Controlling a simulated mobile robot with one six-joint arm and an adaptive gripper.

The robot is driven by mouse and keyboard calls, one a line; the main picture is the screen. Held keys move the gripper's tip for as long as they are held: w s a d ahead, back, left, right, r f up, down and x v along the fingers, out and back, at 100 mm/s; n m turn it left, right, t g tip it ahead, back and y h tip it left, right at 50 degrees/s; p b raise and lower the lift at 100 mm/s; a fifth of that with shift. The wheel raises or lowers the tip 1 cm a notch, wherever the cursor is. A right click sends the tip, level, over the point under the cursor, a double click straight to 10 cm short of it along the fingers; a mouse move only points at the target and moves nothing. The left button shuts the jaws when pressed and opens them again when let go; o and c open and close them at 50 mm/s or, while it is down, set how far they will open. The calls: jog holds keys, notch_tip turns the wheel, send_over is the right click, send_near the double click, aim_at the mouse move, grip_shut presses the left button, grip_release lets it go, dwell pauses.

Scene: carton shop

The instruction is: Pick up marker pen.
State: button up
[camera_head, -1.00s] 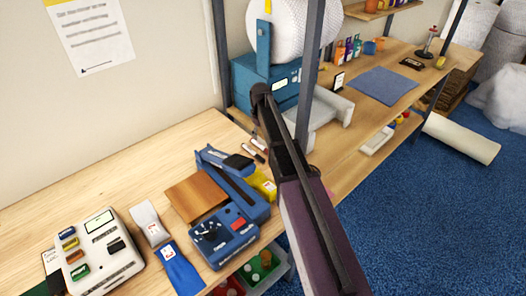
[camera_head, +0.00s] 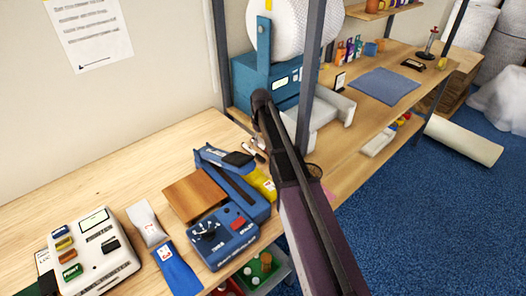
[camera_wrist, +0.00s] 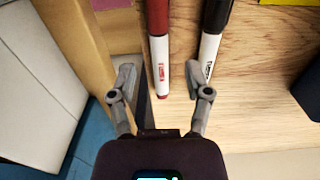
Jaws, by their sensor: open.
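Two marker pens lie side by side on the wooden bench in the wrist view. One is white with a dark red cap (camera_wrist: 158,35), the other white with a black cap (camera_wrist: 213,40). My gripper (camera_wrist: 166,82) is open and empty. The lower end of the red pen lies in the gap between the fingers in the picture, nearer the middle. The black pen's lower end is beside the right fingertip; whether they touch I cannot tell. In the head view the pens (camera_head: 249,147) show small behind the blue sealer, and my arm hides the gripper.
A blue heat sealer (camera_head: 238,183) and a blue control box (camera_head: 222,240) stand left of my arm. A teal machine (camera_head: 285,90) with a white roll and a grey upright post (camera_head: 308,75) are close by. The bench's back left is clear.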

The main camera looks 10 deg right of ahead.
jog(key=shift+f+b, duration=0.8)
jog(key=shift+f, duration=0.3)
grip_shut()
